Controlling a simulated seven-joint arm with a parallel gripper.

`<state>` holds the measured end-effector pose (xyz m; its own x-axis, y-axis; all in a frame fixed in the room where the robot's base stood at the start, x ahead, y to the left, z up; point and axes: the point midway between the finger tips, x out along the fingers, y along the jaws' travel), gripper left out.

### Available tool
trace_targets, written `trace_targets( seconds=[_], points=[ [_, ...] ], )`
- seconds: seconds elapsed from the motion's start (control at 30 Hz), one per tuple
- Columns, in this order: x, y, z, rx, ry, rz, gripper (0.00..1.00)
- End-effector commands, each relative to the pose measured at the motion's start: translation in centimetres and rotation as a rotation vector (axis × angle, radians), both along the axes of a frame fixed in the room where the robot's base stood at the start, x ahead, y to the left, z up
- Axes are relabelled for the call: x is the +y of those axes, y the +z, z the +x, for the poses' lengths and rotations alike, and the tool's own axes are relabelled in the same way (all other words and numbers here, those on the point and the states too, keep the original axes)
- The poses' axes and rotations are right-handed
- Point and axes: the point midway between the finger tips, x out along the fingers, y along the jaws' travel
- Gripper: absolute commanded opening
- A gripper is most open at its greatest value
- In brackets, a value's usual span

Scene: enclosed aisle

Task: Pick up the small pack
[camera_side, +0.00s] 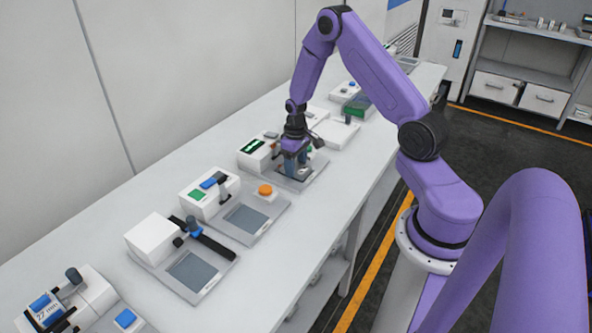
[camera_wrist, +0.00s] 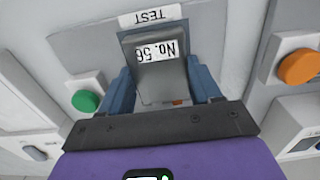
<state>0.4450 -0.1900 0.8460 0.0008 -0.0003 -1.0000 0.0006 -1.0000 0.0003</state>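A small grey pack (camera_wrist: 160,78) with a white "No. 56" label is in the middle of the wrist view, between the two blue fingers of my gripper (camera_wrist: 160,70). The fingers lie along its left and right edges with little or no gap; whether they press on it I cannot tell. In the side view my gripper (camera_side: 295,165) points down over the grey plate (camera_side: 316,170) of a bench station. There the fingers and arm largely hide the pack. Its lower end is hidden in the wrist view.
A "TEST" label (camera_wrist: 150,18) lies just beyond the pack. A green button (camera_wrist: 85,101) is to its left and an orange button (camera_wrist: 298,67) to its right. Similar stations line the white bench (camera_side: 290,260) on both sides. A wall closes the back.

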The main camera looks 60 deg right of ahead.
Motion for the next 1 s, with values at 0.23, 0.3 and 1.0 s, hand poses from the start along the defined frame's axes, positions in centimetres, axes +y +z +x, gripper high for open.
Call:
trace_targets(
  seconds=[0.23, 0.3, 1.0],
  points=[
    [0.0, 0.0, 0.0, 0.000, 0.000, 0.000, 0.22],
    [0.0, 0.0, 0.0, 0.000, 0.000, 0.000, 0.22],
    [1.4, 7.2, -3.1, -0.002, 0.000, -0.001, 0.22]
  ],
)
